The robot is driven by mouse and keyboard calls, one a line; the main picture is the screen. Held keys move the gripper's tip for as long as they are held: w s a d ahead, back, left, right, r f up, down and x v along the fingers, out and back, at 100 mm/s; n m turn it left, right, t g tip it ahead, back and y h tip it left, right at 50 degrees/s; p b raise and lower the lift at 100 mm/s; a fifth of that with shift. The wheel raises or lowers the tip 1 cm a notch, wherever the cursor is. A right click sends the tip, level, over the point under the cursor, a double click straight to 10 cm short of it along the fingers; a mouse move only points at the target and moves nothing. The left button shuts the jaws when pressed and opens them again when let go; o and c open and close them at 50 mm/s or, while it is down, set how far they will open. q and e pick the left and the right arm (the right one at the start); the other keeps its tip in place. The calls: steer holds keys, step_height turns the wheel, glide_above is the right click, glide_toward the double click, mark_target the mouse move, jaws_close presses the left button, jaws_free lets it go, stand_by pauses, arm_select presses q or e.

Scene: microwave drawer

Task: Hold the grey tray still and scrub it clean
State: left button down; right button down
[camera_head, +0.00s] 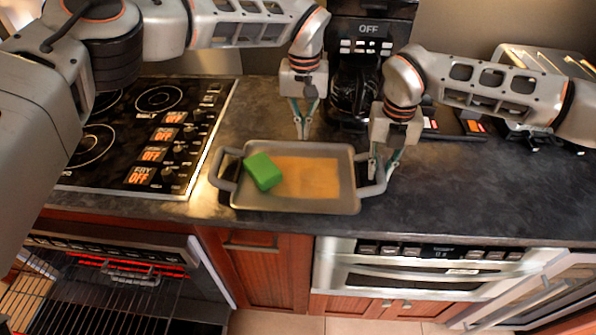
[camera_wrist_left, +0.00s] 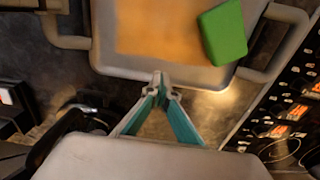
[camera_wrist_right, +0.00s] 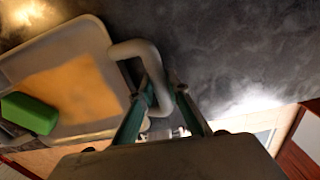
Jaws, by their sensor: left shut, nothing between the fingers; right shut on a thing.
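The grey tray (camera_head: 335,204) lies on the dark counter, with a loop handle at each end. An orange-brown stain (camera_head: 310,177) covers much of its floor. A green sponge (camera_head: 263,171) sits in the tray's left part, at the stain's left edge; it also shows in the left wrist view (camera_wrist_left: 222,32). My left gripper (camera_head: 302,134) is shut and empty, just behind the tray's back rim. My right gripper (camera_head: 376,172) is shut on the tray's right handle (camera_wrist_right: 150,62). The fingers stand on either side of the handle bar in the right wrist view.
A stove top (camera_head: 150,130) with knobs is left of the tray. A coffee maker (camera_head: 355,90) stands behind it, near both arms. A toaster (camera_head: 540,75) is at the back right. The counter right of the tray (camera_head: 470,190) is clear. An oven below left is open.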

arm_select(q)
steer(key=shift+r, duration=0.1)
stand_by(0.3)
arm_select(e)
steer(key=c, duration=1.9)
jaws_free()
step_height(320, 180, up, 12)
steer(key=shift+f, duration=0.1)
